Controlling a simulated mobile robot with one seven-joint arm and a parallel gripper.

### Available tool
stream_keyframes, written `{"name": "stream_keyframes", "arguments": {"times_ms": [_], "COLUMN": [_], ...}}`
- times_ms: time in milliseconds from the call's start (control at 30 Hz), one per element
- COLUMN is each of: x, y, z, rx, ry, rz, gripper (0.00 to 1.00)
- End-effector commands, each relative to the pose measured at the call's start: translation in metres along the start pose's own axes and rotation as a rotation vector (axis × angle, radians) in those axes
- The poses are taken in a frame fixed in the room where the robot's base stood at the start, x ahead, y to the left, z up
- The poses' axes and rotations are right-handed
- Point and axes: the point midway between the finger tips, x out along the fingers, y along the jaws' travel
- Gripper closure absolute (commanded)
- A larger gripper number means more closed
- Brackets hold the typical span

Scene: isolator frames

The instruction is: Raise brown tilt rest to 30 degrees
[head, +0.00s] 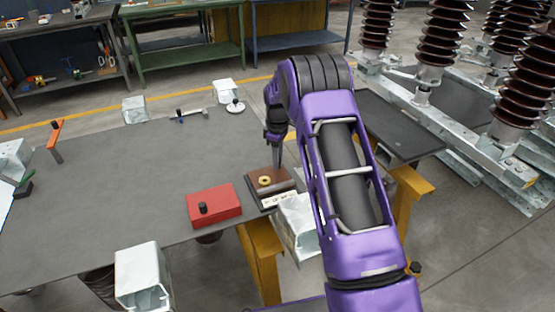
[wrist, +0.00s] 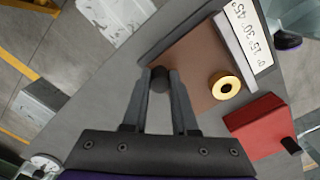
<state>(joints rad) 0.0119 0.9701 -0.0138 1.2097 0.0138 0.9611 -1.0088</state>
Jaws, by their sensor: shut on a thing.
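The brown tilt rest (head: 263,190) lies at the right edge of the grey table in the head view. In the wrist view its brown plate (wrist: 190,62) carries a brass ring (wrist: 225,86) and a white scale strip (wrist: 248,38) marked 0, 15, 30, 45. My gripper (wrist: 160,82) is shut on a dark round knob (wrist: 160,74) at the plate's edge. In the head view my gripper (head: 277,160) points down at the far side of the rest, and the knob is hidden there. The plate's tilt angle cannot be read clearly.
A red block (head: 214,205) with a black knob stands just left of the rest. White bracket pieces (head: 142,278) stand around the table's edges. A round white dial-like piece (head: 235,106) lies farther back. The middle of the grey table (head: 120,190) is clear.

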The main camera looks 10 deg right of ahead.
Motion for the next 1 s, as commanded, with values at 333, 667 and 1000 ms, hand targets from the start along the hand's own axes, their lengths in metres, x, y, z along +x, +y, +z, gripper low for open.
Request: {"name": "stream_keyframes", "arguments": {"times_ms": [333, 667, 1000], "x": [-0.005, -0.018, -0.033], "y": [-0.002, -0.008, -0.015], "z": [0.002, 0.007, 0.015], "rx": [0.000, 0.001, 0.000], "ry": [0.043, 0.149, 0.199], "rz": [0.042, 0.148, 0.199], "gripper": [1.00, 1.00, 1.00]}}
